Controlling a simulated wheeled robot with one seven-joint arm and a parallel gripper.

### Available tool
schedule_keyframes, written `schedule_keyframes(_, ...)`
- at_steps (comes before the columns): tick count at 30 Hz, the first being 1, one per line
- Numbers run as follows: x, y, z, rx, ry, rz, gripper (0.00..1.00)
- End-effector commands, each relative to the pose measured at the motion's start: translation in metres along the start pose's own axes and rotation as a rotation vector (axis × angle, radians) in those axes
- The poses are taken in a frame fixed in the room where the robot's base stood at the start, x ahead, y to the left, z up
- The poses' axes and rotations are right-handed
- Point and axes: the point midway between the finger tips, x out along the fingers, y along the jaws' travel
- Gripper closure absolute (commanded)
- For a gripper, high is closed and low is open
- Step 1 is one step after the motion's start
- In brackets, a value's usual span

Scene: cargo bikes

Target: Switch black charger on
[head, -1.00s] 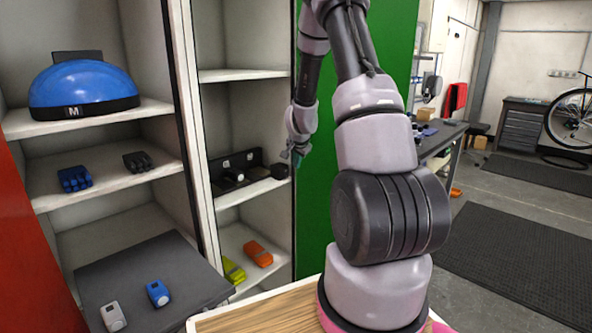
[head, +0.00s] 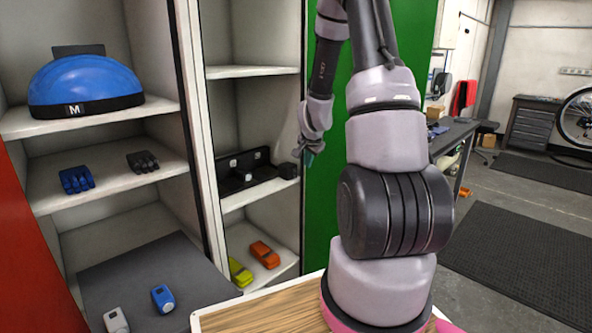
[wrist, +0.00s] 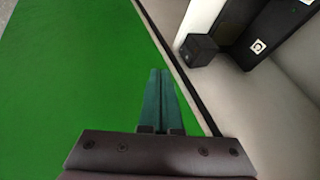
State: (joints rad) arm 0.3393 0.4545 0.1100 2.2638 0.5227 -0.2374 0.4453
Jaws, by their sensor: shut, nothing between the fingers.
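A long black unit with small white marks stands on the middle shelf of the right-hand locker (head: 262,160); it looks like the black charger. A small black block (head: 288,170) sits at its right end. In the wrist view the block (wrist: 199,50) is ahead and right of my fingertips, and part of the black unit (wrist: 262,28) with a white mark shows at the upper right. My gripper (head: 309,158) is shut and empty, right of the block and apart from it. Its teal fingers (wrist: 161,95) lie together over the green panel. No switch can be clearly made out.
The green panel (head: 335,200) borders the locker on the right, with a dark edge strip between. Yellow (head: 240,272) and orange (head: 265,254) items lie on the shelf below. A blue helmet (head: 85,85) and gloves (head: 76,179) are in the left locker.

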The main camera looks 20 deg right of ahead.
Motion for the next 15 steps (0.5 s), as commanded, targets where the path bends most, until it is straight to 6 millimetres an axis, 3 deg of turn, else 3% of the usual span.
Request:
schedule_keyframes(10,0.000,0.002,0.001,-0.001,0.000,-0.001,1.00)
schedule_keyframes(15,0.012,0.003,0.001,-0.001,-0.001,0.001,1.00)
